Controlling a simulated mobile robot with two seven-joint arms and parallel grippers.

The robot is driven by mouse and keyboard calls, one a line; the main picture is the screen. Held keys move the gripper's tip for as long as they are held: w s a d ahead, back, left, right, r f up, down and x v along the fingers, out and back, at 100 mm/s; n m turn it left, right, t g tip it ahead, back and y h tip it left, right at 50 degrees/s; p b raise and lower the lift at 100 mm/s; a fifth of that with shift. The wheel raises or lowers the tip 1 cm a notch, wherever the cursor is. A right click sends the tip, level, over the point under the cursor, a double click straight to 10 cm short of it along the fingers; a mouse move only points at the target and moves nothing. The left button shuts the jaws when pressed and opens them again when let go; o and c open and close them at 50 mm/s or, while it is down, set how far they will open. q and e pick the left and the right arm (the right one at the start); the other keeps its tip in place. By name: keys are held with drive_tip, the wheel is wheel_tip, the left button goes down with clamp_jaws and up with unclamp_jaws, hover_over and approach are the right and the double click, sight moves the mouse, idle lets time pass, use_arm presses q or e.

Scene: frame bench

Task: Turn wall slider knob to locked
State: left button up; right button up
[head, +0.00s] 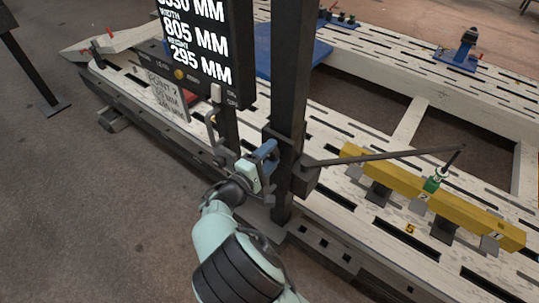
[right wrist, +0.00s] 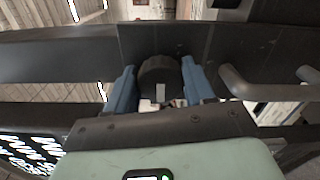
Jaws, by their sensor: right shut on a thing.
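The wall slider is a dark carriage (head: 299,178) on an upright black post (head: 291,70) at the near edge of the bench. Its round black knob (right wrist: 160,78) shows in the right wrist view, between the two blue fingers. My right gripper (head: 266,155) reaches the post from the lower left and is shut on the knob; it also shows in the right wrist view (right wrist: 160,88). In the head view the fingers hide the knob. A pale mark shows on the knob's near side; I cannot read whether it stands at locked. My left gripper is not in view.
A thin pointer arm (head: 385,156) runs right from the carriage above a yellow beam (head: 465,217) on the slotted bench. A dark display (head: 199,45) and a grey bent handle (head: 211,130) stand left of the post.

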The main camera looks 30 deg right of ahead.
drive_tip(key=o, duration=1)
drive_tip(key=shift+s+a, duration=0.1)
drive_tip(key=v, duration=1.3)
drive_tip(key=shift+s+a+p, duration=0.1)
drive_tip(key=shift+p, duration=0.3)
drive_tip(key=shift+f, duration=0.1)
